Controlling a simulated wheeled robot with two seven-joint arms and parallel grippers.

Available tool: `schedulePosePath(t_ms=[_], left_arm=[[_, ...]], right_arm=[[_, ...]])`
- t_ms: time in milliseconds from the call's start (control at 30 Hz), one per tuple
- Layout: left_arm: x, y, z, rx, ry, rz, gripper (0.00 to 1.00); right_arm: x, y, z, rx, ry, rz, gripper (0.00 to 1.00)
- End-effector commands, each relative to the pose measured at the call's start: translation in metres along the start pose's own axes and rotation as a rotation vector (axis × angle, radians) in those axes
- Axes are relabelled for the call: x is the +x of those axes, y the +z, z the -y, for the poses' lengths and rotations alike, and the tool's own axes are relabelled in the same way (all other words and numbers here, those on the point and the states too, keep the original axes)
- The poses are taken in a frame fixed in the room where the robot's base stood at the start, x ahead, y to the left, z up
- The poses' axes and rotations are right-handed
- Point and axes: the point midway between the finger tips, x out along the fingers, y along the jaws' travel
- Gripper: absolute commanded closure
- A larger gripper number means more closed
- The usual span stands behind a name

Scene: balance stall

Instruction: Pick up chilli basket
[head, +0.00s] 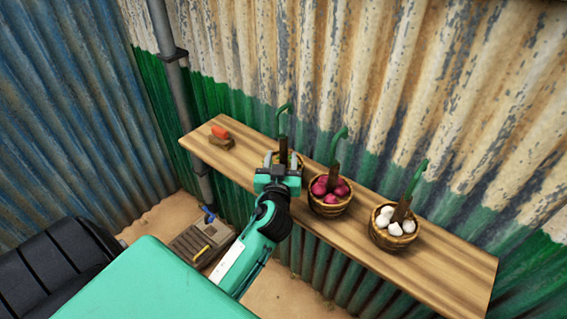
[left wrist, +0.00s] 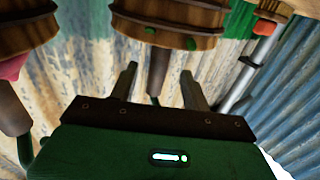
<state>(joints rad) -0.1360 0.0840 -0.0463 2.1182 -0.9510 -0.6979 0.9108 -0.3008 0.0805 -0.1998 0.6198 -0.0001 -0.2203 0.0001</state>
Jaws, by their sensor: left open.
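The chilli basket (head: 272,157) is a small round basket on the wooden shelf, with an upright brown handle ending in a green hook (head: 283,108). My left gripper (head: 282,161) is in front of it and hides most of it. In the left wrist view, which looks upside down, the basket (left wrist: 168,38) shows at the top with a few green chillies at its rim. Its brown handle (left wrist: 157,70) stands between the two open fingers of my left gripper (left wrist: 160,84), with gaps on both sides. My right gripper is not in view.
A basket of red onions (head: 329,208) stands close to the right, and a basket of white bulbs (head: 394,240) further right. An orange-red object (head: 219,132) sits on a wooden block at the shelf's left. Bare shelf (head: 450,268) lies at right. Corrugated walls (head: 330,60) stand behind.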

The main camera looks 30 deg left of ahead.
Motion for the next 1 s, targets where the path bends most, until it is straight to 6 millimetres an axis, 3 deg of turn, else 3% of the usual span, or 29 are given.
schedulePosePath(t_ms=[167, 500, 833, 1000], left_arm=[[0.011, -0.001, 0.0, 0.002, 0.0, 0.0, 0.52], [0.051, 0.002, -0.002, 0.003, 0.0, 0.0, 0.52], [0.057, 0.005, -0.002, 0.001, 0.0, 0.002, 0.52], [0.057, 0.005, -0.002, 0.001, 0.0, 0.002, 0.84]], right_arm=[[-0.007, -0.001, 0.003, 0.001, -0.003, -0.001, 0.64], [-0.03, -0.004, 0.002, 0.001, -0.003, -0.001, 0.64], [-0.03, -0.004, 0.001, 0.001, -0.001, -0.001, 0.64], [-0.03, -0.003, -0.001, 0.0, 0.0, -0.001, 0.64]])
